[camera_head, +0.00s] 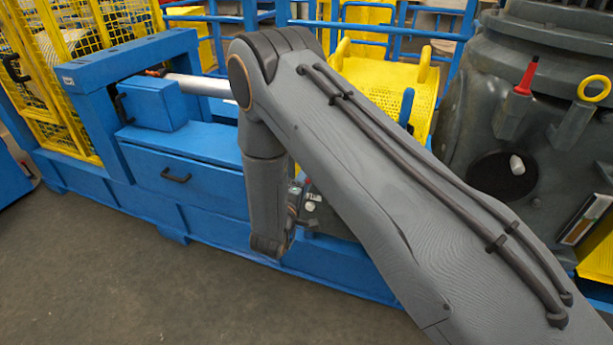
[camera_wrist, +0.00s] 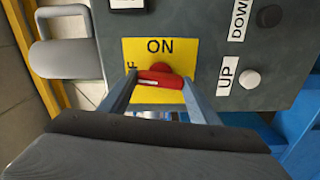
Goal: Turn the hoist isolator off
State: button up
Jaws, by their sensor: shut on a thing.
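In the wrist view the hoist isolator is a red rotary handle (camera_wrist: 162,79) on a yellow plate (camera_wrist: 185,52) marked ON, with a partly hidden label ending in F at its left. My gripper (camera_wrist: 160,82) has its two fingers on either side of the red handle and is shut on it. The handle lies roughly crosswise in the picture, below the word ON. The plate sits on a grey control box (camera_wrist: 205,18). In the head view my arm hides the isolator and my gripper; only a bit of the control box area (camera_head: 312,206) shows beside my arm.
Right of the isolator are a white UP button (camera_wrist: 250,78) and a black DOWN button (camera_wrist: 269,16). A grey padlock-like loop (camera_wrist: 66,58) is at the left. In the head view a blue machine frame (camera_head: 190,215) with drawers stands behind my arm; the floor (camera_head: 110,270) in front is clear.

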jog(key=shift+a+n, duration=0.1)
jog(key=shift+n, duration=0.6)
jog(key=o, duration=1)
jog(key=shift+o, duration=0.2)
jog(key=shift+s, duration=0.15)
jog(key=v, duration=0.7)
jog(key=shift+s+b, duration=0.25)
jog(key=shift+b, duration=0.1)
